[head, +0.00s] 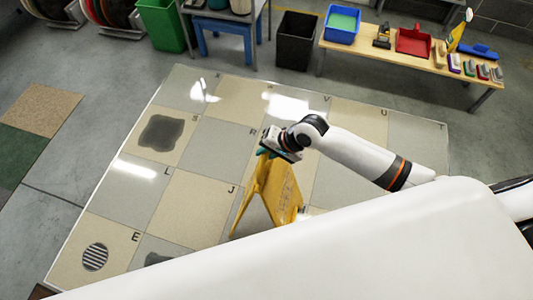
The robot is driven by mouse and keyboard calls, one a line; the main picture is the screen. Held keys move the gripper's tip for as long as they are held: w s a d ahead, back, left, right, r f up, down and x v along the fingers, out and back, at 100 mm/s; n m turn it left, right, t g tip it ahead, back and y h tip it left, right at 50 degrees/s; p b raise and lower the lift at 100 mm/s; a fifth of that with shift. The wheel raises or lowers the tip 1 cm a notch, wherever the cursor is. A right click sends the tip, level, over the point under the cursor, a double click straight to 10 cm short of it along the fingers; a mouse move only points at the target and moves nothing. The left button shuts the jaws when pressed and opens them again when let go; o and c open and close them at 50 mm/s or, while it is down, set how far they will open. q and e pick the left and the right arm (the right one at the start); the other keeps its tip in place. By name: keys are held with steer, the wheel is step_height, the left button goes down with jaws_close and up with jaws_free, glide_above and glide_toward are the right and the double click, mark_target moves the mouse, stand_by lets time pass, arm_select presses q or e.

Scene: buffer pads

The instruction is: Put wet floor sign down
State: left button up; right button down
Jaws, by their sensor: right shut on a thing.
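The yellow wet floor sign (273,193) is in the middle of the head view, upright with its two panels spread like a tent. My right gripper (267,152) is at its top edge and is shut on it. The sign is over the tiled floor area (199,202). Its lower right part is hidden behind my white body, and I cannot tell whether its feet touch the tiles. My left gripper is not in view.
Dark patches (161,132) lie on the tiles, and a round drain (95,257) is at lower left. A wooden bench (380,58) with cleaning items, a black bin (296,40) and a green bin (162,25) stand at the back.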

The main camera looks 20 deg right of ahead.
steer(key=shift+w+f, duration=0.1)
steer(key=shift+f, duration=0.2)
steer(key=c, duration=1.3)
jaws_free()
steer(key=shift+f, duration=0.15)
steer(key=p+v, duration=0.1)
steer(key=v, duration=1.1)
